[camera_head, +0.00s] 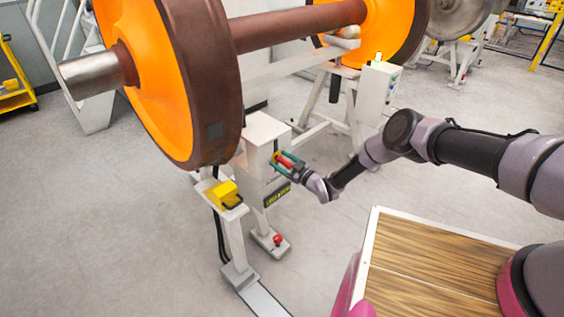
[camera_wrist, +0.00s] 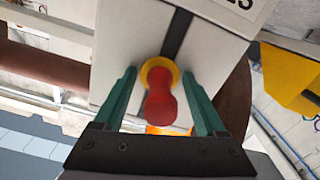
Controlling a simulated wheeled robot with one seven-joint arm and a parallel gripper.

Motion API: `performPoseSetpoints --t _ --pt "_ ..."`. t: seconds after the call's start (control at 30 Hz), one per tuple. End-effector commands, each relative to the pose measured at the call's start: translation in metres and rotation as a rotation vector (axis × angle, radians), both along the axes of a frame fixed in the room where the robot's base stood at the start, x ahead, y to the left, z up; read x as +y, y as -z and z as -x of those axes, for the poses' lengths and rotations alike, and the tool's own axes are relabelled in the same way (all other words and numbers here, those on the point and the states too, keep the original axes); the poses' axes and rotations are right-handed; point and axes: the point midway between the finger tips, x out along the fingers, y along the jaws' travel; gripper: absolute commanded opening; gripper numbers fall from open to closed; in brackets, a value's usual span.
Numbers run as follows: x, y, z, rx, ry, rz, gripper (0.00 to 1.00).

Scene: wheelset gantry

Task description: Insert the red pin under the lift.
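The red pin (camera_wrist: 160,103) has a rounded head. It sits at a yellow ring (camera_wrist: 160,66) on the face of the white lift post (camera_wrist: 112,45); how deep it goes is hidden. In the head view the pin (camera_head: 285,161) shows small and red beside the white lift (camera_head: 264,135), under the wheelset. My gripper (camera_head: 280,159) is at the lift's side. In the wrist view its green fingers (camera_wrist: 160,74) stand on either side of the pin, with a visible gap on both sides. The gripper is open and empty.
The orange and brown wheel (camera_head: 170,80) and its axle (camera_head: 295,25) stand above and left. A yellow block (camera_head: 223,194) sits on the near bracket. A red knob (camera_head: 277,239) is on the stand's foot. A white cabinet (camera_head: 376,92) stands behind. The floor at left is clear.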

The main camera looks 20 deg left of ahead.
Motion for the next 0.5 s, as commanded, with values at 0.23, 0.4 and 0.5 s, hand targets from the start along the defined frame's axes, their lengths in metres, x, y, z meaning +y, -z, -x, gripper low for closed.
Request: performPoseSetpoints --t 0.23,0.4,0.5 --pt "-0.004 0.0 0.001 0.0 0.001 0.001 0.73" --pt "-0.026 0.0 0.009 0.005 0.003 0.001 0.73" --pt "-0.046 0.001 0.017 0.005 0.003 0.001 0.73"
